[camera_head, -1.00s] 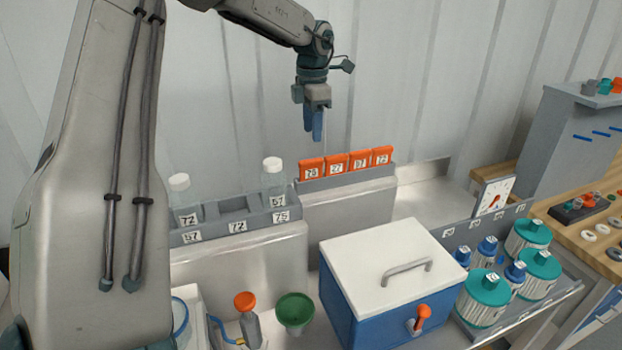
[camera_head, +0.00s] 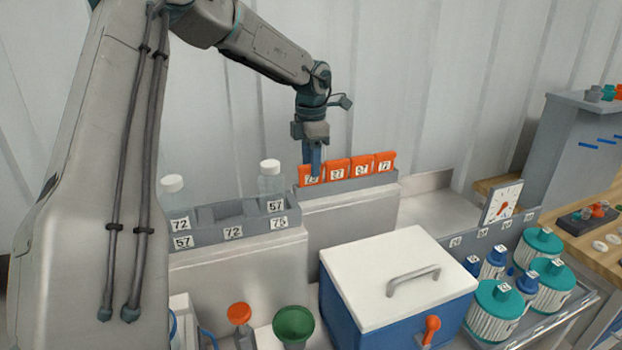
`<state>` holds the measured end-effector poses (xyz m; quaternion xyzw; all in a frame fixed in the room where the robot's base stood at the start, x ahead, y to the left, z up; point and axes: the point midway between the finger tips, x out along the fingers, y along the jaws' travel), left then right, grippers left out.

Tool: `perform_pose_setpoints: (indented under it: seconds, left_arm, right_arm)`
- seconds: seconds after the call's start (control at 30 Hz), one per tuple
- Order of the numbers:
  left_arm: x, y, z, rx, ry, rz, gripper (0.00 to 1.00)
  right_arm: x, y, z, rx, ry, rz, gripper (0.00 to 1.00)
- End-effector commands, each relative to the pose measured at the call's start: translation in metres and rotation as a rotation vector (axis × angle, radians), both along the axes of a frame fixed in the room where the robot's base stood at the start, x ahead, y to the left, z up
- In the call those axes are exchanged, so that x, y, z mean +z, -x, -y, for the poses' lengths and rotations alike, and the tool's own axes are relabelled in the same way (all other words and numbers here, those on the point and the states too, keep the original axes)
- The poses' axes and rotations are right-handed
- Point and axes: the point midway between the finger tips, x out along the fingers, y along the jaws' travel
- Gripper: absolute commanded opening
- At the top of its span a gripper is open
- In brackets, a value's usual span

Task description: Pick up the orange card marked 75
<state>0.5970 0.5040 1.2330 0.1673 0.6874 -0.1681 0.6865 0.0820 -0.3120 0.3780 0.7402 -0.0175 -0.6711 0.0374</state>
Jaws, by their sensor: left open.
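A row of orange cards stands upright in a grey rack (camera_head: 345,185) on a raised ledge at the back. My left gripper (camera_head: 312,168) points down at the leftmost orange card (camera_head: 303,172), its blue fingers in front of or around that card's upper part. The fingers partly cover that card's label, so I cannot read its number surely. The fingers are open, though they look close together from this angle. I cannot tell whether they touch the card. The other orange cards stand to the right, the rightmost one (camera_head: 385,160) seemingly marked 72. My right gripper is not in view.
Left of the cards, a grey holder (camera_head: 205,235) carries clear white-capped bottles (camera_head: 270,172). In front stand a blue box with a white lid (camera_head: 365,265), a green funnel (camera_head: 293,323) and teal-capped jars (camera_head: 495,308). The ledge right of the rack is clear.

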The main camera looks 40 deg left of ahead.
Motion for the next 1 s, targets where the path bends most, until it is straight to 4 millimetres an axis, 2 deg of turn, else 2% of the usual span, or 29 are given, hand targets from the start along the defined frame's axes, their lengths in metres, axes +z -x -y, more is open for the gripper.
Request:
perform_pose_setpoints:
  seconds: [0.13,0.3,0.37,0.73,1.0]
  left_arm:
    - [0.0,0.0,0.0,0.0,0.0,0.0,0.44]
    - [0.0,0.0,0.0,0.0,0.0,0.0,0.1]
    - [0.0,0.0,0.0,0.001,0.0,0.0,0.0]
    - [0.002,0.001,-0.001,0.001,0.0,0.001,0.0]
    - [0.018,0.008,-0.007,0.006,0.0,0.002,0.0]
  right_arm:
    - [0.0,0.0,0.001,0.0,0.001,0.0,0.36]
    - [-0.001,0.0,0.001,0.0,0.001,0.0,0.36]
    - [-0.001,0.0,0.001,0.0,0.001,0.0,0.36]
    - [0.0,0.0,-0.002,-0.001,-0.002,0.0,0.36]
    - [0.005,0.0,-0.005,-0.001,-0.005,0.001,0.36]
